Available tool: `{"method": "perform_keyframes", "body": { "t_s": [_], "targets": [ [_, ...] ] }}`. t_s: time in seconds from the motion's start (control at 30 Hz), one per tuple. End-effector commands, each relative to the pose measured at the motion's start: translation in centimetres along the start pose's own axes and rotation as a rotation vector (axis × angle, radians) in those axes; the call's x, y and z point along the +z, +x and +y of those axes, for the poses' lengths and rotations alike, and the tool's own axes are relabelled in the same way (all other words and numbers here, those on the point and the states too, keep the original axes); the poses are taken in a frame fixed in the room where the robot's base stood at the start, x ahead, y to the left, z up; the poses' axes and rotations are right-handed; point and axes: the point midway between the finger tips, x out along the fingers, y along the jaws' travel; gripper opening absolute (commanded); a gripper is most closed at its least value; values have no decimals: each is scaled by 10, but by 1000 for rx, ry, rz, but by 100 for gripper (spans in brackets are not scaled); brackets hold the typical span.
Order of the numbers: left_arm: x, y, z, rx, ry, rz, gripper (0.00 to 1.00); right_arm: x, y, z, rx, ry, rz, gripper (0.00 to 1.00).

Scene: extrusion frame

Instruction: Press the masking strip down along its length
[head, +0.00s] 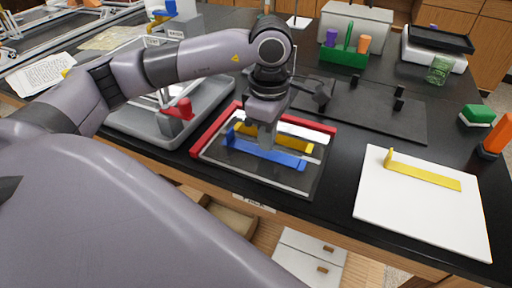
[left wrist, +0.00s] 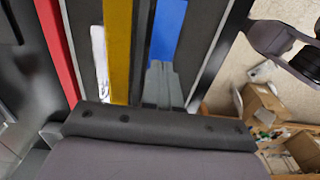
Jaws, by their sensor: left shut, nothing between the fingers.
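A blue strip (head: 268,153) with a small upright tab at its left end lies along a dark panel (head: 235,172) with a red edge piece. A yellow strip (head: 296,143) lies parallel just behind it. I cannot tell by name which is the masking strip. My left gripper (head: 266,146) is shut and empty, pointing down at the middle of the blue strip. In the left wrist view its fingertips (left wrist: 159,68) overlap the blue strip (left wrist: 167,30), beside the yellow strip (left wrist: 118,50). The fingers hide part of the blue strip; contact is unclear.
A white board (head: 420,215) with another yellow strip (head: 425,174) lies to the right. A grey tray (head: 150,130) with a red-handled tool stands at left. A dark plate (head: 370,105) with black posts and a green rack (head: 345,57) are behind. The bench's front edge is close.

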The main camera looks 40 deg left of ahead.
Motion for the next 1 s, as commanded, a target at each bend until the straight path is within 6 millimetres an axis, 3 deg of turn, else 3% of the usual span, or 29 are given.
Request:
{"method": "perform_keyframes", "body": {
  "t_s": [1.0],
  "targets": [
    [0,17,0,0,0,0,0,12,9,0,0,0,0,43]
  ]
}}
